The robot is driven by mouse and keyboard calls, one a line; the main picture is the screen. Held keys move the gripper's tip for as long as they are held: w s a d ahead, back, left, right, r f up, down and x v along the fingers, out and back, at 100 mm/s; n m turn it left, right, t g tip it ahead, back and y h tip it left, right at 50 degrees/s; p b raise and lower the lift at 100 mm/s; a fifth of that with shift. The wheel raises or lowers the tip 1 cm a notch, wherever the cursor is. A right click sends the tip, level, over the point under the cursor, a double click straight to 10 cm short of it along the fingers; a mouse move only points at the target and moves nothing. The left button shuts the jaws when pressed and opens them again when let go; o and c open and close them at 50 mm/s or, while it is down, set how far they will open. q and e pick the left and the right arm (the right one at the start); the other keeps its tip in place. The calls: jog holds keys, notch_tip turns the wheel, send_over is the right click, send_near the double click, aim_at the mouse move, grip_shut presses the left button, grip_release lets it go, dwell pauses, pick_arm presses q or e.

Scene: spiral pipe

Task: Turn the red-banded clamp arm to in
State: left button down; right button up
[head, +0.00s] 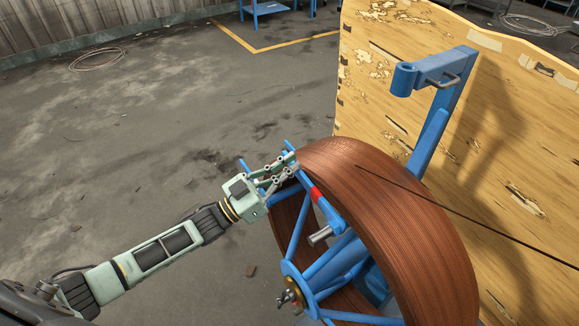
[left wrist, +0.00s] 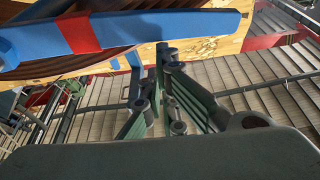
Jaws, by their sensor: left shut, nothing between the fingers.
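The red-banded clamp arm (head: 328,211) is a blue bar with a red band, on the near face of a coil of brown pipe (head: 400,210). It runs from near the blue hub up and left to the coil's top rim. In the left wrist view the clamp arm (left wrist: 150,30) crosses the top, its red band at left. My left gripper (head: 290,165) is shut and empty beside the arm's outer end; I cannot tell whether they touch. Its fingers (left wrist: 163,62) show just below the bar in the wrist view. My right gripper is not in view.
The blue reel hub (head: 291,291) and other blue spokes lie below the arm. A blue post with a bracket (head: 425,72) stands behind the coil, before a worn wooden panel (head: 500,130). A dark strand runs right from the coil. Open concrete floor (head: 180,130) lies left.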

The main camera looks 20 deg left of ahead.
pick_arm(q)
notch_tip(320, 180, down, 12)
jog(key=n+t+y+b, duration=0.2)
jog(key=n+y+b, duration=0.2)
jog(key=n, duration=0.7)
jog(key=b, duration=0.2)
jog(key=shift+w+a+b, duration=0.25)
jog(key=shift+a+b, duration=0.05)
jog(key=shift+b, duration=0.05)
jog(key=shift+f, duration=0.1)
